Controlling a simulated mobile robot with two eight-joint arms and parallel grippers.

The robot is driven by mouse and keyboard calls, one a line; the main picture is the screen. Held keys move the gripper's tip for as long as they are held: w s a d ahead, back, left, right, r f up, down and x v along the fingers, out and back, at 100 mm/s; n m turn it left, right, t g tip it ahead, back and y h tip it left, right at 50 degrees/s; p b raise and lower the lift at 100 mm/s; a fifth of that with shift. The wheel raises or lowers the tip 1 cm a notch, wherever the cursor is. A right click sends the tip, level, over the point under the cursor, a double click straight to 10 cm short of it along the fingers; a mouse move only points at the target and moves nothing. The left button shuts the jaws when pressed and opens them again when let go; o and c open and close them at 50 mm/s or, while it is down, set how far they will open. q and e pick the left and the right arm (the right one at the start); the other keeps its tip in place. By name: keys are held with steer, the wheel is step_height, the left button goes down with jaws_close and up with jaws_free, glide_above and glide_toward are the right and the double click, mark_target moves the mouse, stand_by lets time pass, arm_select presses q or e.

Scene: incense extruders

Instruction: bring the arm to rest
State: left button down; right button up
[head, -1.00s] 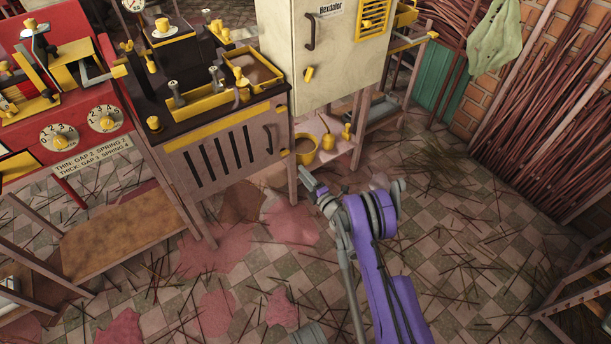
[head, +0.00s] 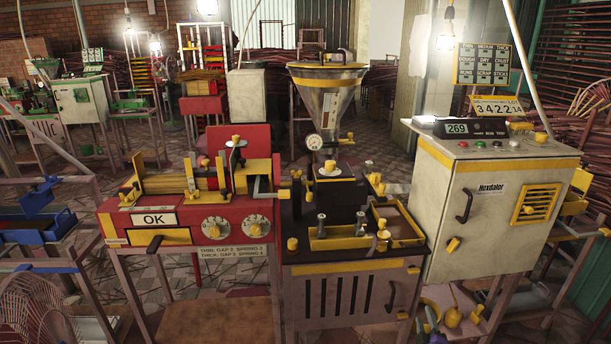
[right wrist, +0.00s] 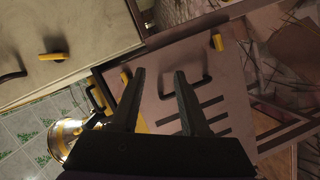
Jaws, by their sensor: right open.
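My left gripper is in neither view.
The red extruder (head: 180,222) with an OK sign stands left. The dark machine (head: 350,290) with a steel hopper (head: 328,95) is in the middle. A blue-trayed stand (head: 40,232) is far left.

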steer(key=s+a+r+m+g, duration=0.2)
steer(key=s+a+r+m, duration=0.15)
steer(key=s, duration=0.25)
steer(key=s+a+r+m+g, duration=0.2)
steer(key=s+r+m+g, duration=0.15)
steer(key=s, duration=0.35)
steer(key=s+a+f+m+g+y, duration=0.15)
steer(key=s+a, duration=0.25)
steer(key=s, duration=0.5)
steer(key=s+a+m+g+y+p, duration=0.1)
steer(key=s+a+g, duration=0.25)
steer(key=s, duration=0.65)
steer(key=s+a+f+m+g+y, duration=0.1)
steer(key=s+a, duration=0.3)
steer(key=s, duration=0.5)
arm_select(q)
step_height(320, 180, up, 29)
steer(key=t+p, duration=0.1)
steer(key=p, duration=2.4)
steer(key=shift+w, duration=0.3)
arm_select(e)
step_height(320, 180, up, 28)
steer(key=w+t, duration=0.1)
steer(key=shift+w, duration=0.15)
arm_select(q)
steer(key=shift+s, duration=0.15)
arm_select(e)
steer(key=shift+d+h, duration=0.1)
steer(key=shift+h, duration=0.15)
